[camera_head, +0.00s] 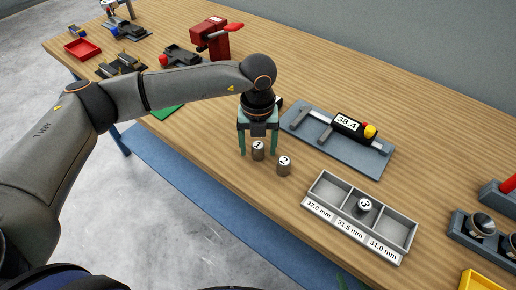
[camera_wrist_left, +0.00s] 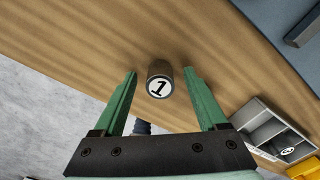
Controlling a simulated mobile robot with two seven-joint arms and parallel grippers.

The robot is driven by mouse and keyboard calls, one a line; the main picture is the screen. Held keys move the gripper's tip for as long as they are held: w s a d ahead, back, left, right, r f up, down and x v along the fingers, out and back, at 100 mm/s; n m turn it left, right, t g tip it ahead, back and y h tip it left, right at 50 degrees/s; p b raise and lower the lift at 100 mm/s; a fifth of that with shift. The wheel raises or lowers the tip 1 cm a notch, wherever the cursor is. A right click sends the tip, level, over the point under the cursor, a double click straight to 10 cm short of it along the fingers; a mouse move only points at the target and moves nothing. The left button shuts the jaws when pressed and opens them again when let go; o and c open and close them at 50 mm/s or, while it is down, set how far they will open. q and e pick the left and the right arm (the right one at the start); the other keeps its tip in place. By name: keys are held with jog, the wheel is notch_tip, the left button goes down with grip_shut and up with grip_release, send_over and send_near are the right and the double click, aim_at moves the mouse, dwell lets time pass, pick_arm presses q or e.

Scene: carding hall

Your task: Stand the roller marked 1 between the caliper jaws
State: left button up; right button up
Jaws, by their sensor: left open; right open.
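The roller marked 1 (camera_head: 258,151) stands upright on the wooden table. My left gripper (camera_head: 258,150) points down over it, open, its green fingers on either side. In the left wrist view roller 1 (camera_wrist_left: 160,80) lies between the fingertips, with gaps on both sides. The caliper (camera_head: 348,125) lies on a blue-grey board (camera_head: 370,165), its display reading 38.4, its jaws apart and the space between them empty. The roller marked 2 (camera_head: 284,166) stands just right of roller 1. A green tip of my right gripper (camera_head: 341,281) shows at the bottom edge; the rest is out of frame.
A grey tray (camera_head: 333,215) has three compartments labelled 32.0, 31.5 and 31.0 mm. The roller marked 3 (camera_head: 364,206) is in the middle one. A red device (camera_head: 208,40) stands at the back. A grey holder (camera_head: 462,225) and a yellow bin (camera_head: 482,281) are at the right.

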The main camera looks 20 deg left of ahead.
pick_arm(q)
jog(key=shift+c, duration=0.4)
grip_shut()
